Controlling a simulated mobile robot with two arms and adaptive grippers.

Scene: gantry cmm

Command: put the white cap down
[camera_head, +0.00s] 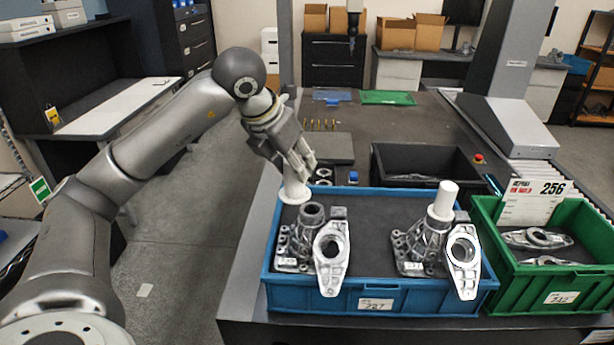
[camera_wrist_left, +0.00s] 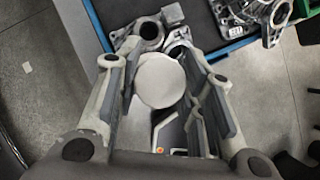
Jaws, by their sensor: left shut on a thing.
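My left gripper (camera_head: 300,165) is shut on a white cap (camera_head: 294,188) with a wide lower rim. In the head view the cap overlaps the back left corner of the blue tray (camera_head: 375,302); its height above it is unclear. In the left wrist view the cap (camera_wrist_left: 160,80) shows as a pale disc between the fingers (camera_wrist_left: 165,90). The left metal casting (camera_head: 298,240) stands in the tray with its round top opening bare. The right casting (camera_head: 425,245) has another white cap (camera_head: 444,200) upright on its top. My right gripper is out of view.
A green bin (camera_head: 560,298) with metal parts and a "256" card (camera_head: 532,202) stands right of the tray. A black bin (camera_head: 425,165) lies behind. A gantry column (camera_head: 505,95) rises at the back right. The tray floor between the castings is clear.

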